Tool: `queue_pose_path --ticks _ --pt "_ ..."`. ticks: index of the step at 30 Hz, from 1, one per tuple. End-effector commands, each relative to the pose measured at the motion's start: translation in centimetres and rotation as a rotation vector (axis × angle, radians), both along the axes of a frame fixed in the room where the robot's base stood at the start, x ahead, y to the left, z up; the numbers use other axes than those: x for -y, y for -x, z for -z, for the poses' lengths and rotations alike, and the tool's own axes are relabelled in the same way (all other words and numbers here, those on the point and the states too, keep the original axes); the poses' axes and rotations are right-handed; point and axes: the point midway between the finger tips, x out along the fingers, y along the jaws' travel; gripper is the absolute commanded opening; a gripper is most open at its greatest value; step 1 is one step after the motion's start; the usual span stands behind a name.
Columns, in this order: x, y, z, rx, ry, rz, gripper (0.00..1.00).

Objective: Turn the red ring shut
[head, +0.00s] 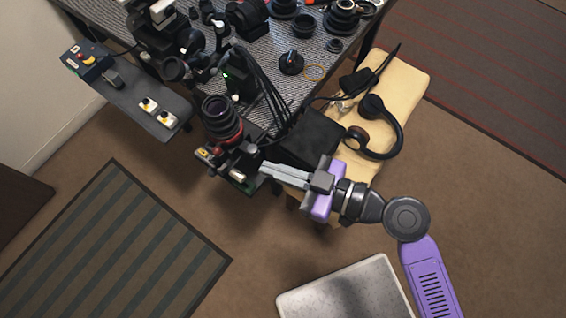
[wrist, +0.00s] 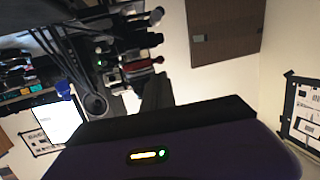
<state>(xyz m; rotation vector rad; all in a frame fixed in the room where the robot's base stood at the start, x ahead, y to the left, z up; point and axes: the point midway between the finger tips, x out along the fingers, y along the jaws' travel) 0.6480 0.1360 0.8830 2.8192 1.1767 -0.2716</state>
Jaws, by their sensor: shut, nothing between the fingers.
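The red ring (head: 233,137) sits around the lower part of an upright black lens (head: 220,112) at the table's near corner in the head view. In the wrist view a small reddish band (wrist: 138,73), likely the same ring, shows on a dark barrel above centre. My gripper (head: 263,169) is shut and empty. Its fingertips are to the lower right of the ring, apparently apart from it. I cannot tell from the frames how far the ring is turned.
Boards with small parts (head: 228,172) lie just below the lens. Cables run behind the lens. The striped table top (head: 275,65) holds several lens parts.

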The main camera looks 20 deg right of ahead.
Motion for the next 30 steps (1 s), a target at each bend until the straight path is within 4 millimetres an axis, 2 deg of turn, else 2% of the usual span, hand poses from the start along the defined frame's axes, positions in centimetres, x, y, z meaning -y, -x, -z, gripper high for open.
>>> queue_pose_path --ticks 9,15,30 --pt "-4.3 -4.3 0.8 0.001 -0.001 -0.001 0.0" --pt "-6.1 -6.0 1.5 -0.001 0.001 -0.001 0.0" --pt "-6.7 -6.6 1.9 -0.001 0.001 0.001 0.0"
